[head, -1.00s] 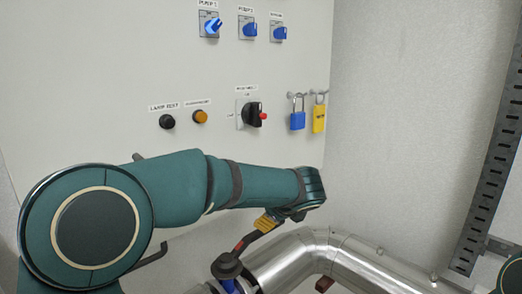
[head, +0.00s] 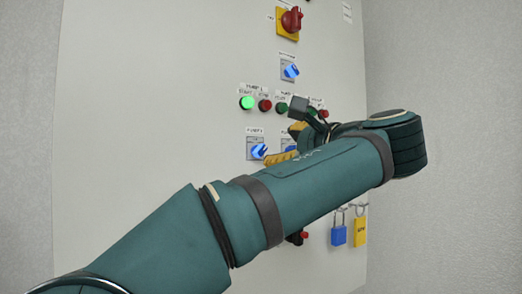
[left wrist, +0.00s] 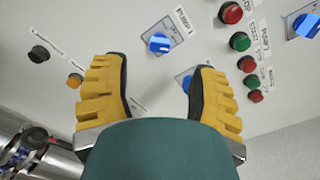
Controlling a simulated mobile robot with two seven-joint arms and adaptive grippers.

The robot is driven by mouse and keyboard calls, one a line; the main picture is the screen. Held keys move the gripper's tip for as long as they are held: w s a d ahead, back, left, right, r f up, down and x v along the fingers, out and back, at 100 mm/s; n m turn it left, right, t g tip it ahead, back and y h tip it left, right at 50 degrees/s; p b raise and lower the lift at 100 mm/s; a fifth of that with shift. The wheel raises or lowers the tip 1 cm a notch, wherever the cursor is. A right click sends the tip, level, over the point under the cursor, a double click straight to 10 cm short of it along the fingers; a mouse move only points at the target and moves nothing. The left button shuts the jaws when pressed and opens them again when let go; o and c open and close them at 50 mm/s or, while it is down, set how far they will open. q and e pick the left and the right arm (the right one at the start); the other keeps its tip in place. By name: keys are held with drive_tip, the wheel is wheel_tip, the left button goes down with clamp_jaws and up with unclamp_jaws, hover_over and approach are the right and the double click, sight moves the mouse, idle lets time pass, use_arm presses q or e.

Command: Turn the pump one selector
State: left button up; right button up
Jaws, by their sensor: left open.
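The pump one selector (head: 257,150) is a blue knob on a grey square plate under its label, with the knob slanted. In the left wrist view the selector (left wrist: 159,43) lies ahead, beyond the fingertips and above the middle of the gap. My left gripper (head: 283,145) is open and empty, just right of this selector in the head view. In the left wrist view its two yellow fingers (left wrist: 160,65) are spread wide. I see no contact with the knob. A neighbouring blue selector (left wrist: 187,82) is beside the right finger and partly hidden. My right gripper is out of view.
Above the selectors run a lit green button (head: 246,103) and several red and green buttons. Higher are another blue selector (head: 291,71) and a red-yellow switch (head: 291,19). Blue and yellow padlocks (head: 338,234) hang below. Pipes (left wrist: 32,150) show at lower left in the wrist view.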

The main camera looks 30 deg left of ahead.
sight(262, 149)
use_arm(q)
drive_tip(key=x, duration=0.9)
drive_tip(key=shift+o, duration=0.2)
drive_tip(key=shift+d, duration=0.1)
clamp_jaws()
